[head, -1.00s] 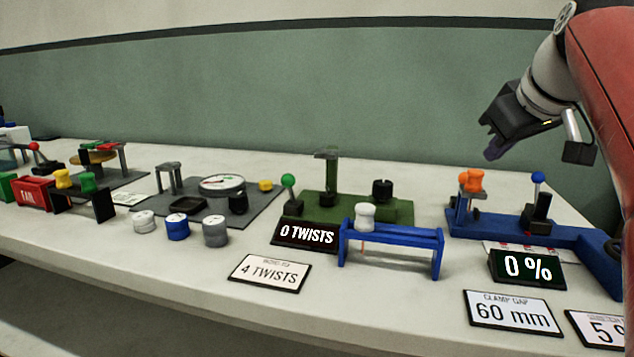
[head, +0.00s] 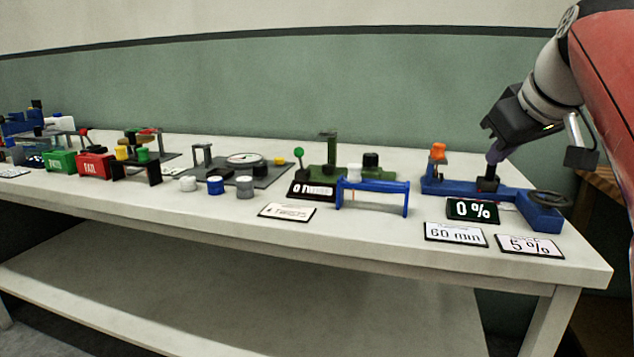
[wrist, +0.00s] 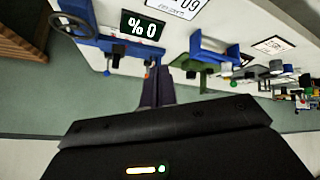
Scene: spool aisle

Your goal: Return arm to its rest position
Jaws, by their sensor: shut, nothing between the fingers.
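My arm reaches in from the upper right of the head view, bent with the wrist angled down. My gripper (head: 493,157) is shut and empty, its dark fingers pointing down. In the head view it overlaps the blue clamp fixture (head: 540,213) at the right end of the bench and hides its blue-knobbed lever; I cannot tell the height between them. In the wrist view my gripper (wrist: 157,90) also shows as closed dark fingers, with the blue fixture (wrist: 112,47) beyond them to the upper left.
The white bench (head: 350,232) carries a "0 %" display (head: 472,211), a blue stand (head: 372,186) with a white spool, a green fixture (head: 323,178), a grey dial plate (head: 258,173) and red FAIL bin (head: 94,166). A wooden surface (head: 602,180) stands right of the bench.

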